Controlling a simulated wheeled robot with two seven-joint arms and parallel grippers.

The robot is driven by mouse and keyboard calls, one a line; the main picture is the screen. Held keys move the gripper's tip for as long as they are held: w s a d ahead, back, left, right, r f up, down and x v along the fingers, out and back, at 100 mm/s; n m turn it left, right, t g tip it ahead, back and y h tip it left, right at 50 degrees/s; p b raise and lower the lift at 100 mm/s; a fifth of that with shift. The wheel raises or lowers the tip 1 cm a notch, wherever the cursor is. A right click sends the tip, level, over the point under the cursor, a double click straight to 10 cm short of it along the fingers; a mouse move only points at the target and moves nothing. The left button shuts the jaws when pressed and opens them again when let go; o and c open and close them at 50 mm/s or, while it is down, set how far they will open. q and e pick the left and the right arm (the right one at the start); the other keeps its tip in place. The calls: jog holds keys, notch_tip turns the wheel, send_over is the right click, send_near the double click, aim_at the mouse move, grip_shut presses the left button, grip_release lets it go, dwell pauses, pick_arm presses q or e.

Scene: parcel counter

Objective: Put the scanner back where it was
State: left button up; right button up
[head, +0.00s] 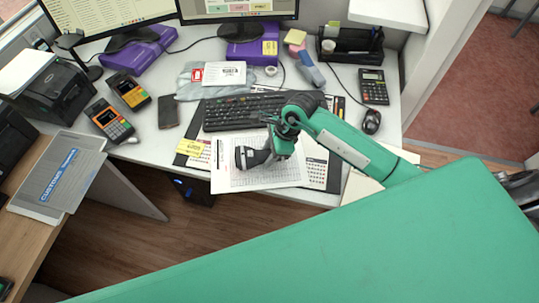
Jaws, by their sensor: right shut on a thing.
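My right gripper (277,146) reaches in from the right over the front of the desk. It is shut on the black scanner (248,157), whose wide head points left. The scanner is over a printed white sheet (238,181); I cannot tell whether it touches the paper. The gripper hides part of the scanner's handle. My left gripper is not in view.
The keyboard (231,113) lies just behind the scanner. Two orange handheld terminals (110,120) (129,90) and a dark phone (168,111) lie to the left. A calculator (373,86) and mouse (371,121) are at the right. A black stand (76,50) is at back left.

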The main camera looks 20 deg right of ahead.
notch_tip(320, 180, down, 2)
jog(key=shift+f, duration=0.4)
jog(key=o, duration=1.1)
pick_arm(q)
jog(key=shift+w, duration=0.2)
